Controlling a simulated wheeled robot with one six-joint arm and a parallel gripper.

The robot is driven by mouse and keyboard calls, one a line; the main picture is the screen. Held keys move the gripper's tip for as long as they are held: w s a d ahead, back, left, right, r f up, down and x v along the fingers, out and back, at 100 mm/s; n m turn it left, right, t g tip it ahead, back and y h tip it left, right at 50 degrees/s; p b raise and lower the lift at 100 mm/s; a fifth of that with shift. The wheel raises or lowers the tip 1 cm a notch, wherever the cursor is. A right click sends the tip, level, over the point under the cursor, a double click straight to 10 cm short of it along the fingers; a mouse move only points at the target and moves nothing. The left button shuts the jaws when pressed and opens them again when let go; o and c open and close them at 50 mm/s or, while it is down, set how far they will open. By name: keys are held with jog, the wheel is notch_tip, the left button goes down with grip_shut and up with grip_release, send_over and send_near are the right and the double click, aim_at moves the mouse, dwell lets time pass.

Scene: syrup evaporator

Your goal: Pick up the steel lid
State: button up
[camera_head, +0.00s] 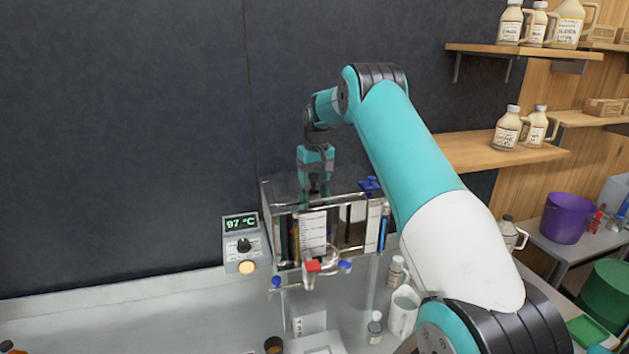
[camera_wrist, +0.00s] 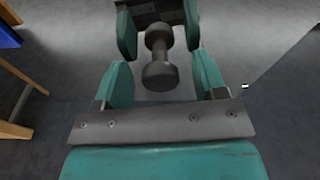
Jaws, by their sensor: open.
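The steel lid (camera_head: 283,190) lies flat on top of the glass-fronted evaporator, shiny and reflective. In the wrist view, its mirror-like surface (camera_wrist: 232,40) shows reflections of the fingers and knob. A dark grey round knob (camera_wrist: 160,74) stands on the lid. My gripper (camera_head: 315,190) points down over the lid; in the wrist view its teal fingers (camera_wrist: 162,68) are open, one on each side of the knob. A gap shows between the knob and each finger. In the head view, the gripper hides the knob.
The evaporator has a blue valve (camera_head: 370,186) at its top right and a red tap (camera_head: 312,266) in front. A controller (camera_head: 241,244) reading 97 °C is at its left. A white mug (camera_head: 403,311) and small bottles stand below right. Shelves with jugs are at the right.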

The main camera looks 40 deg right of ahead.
jog(key=shift+f, duration=0.1)
jog(key=c, duration=1.2)
